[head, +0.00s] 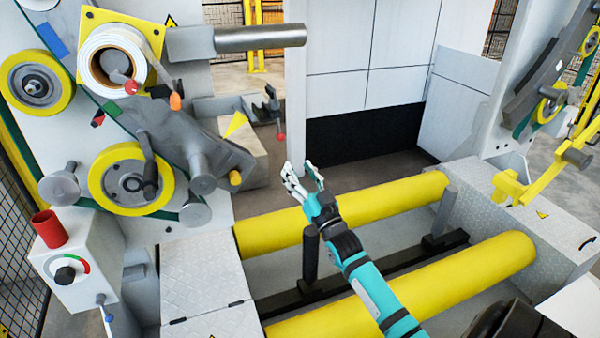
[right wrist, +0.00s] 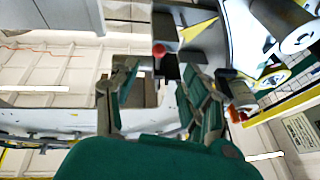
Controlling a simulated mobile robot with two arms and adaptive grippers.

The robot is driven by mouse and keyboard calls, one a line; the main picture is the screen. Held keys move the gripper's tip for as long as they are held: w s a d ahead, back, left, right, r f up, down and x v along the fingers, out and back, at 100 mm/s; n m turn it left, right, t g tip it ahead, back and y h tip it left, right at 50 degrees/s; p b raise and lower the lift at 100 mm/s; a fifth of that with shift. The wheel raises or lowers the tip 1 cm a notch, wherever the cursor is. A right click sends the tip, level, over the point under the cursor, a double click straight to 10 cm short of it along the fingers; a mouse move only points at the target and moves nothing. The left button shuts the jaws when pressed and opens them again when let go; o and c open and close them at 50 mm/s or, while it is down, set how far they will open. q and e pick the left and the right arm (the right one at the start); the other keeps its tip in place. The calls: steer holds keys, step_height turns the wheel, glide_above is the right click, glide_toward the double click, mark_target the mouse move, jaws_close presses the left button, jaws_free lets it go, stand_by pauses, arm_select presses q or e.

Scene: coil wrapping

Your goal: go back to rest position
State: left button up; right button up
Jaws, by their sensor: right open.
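My right gripper (head: 305,178) is at the end of my teal right arm, above the far yellow roller in the head view. Its fingers are spread and nothing is between them. The right wrist view also shows my right gripper (right wrist: 165,100) open and empty, with a red knob (right wrist: 159,50) beyond the fingertips. My left gripper is not in the head view.
Two yellow rollers (head: 340,213) lie across the machine bed. At left stands a machine panel with yellow wheels (head: 130,182), a white roll (head: 92,65) and a control box with a red cup (head: 50,229). A yellow lever (head: 545,178) is at right.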

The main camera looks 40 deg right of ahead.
stand_by(0.4)
steer(key=s+a+f+g+y, duration=0.1)
steer(key=s+a+f+g, duration=0.15)
steer(key=f, duration=0.85)
steer(key=s+a+f+n+g, duration=0.1)
steer(key=f+g, duration=0.2)
steer(key=f, duration=0.8)
steer(key=s+a+f+g+y, duration=0.1)
steer(key=a+f+g, duration=0.1)
steer(key=f, duration=0.9)
steer(key=s+a+f+n+g+y, duration=0.1)
steer(key=s+a+f+g, duration=0.2)
steer(key=s+f, duration=0.6)
steer(key=s+a+f+n+g, duration=0.1)
steer(key=s+a+f+g, duration=0.25)
steer(key=s+f, duration=0.5)
steer(key=s+a+f+n+g, duration=0.1)
steer(key=s+a+f+g, duration=0.1)
steer(key=s+f, duration=0.3)
steer(key=s+a+f+n+g, duration=0.1)
steer(key=s+f, duration=0.4)
steer(key=s, duration=0.9)
steer(key=s+a+f+g+y, duration=0.1)
steer(key=s+a+f+g, duration=0.3)
steer(key=s, duration=0.5)
steer(key=shift+s+a+f+n, duration=0.3)
steer(key=shift+a+f+n, duration=0.1)
steer(key=shift+a+f, duration=0.25)
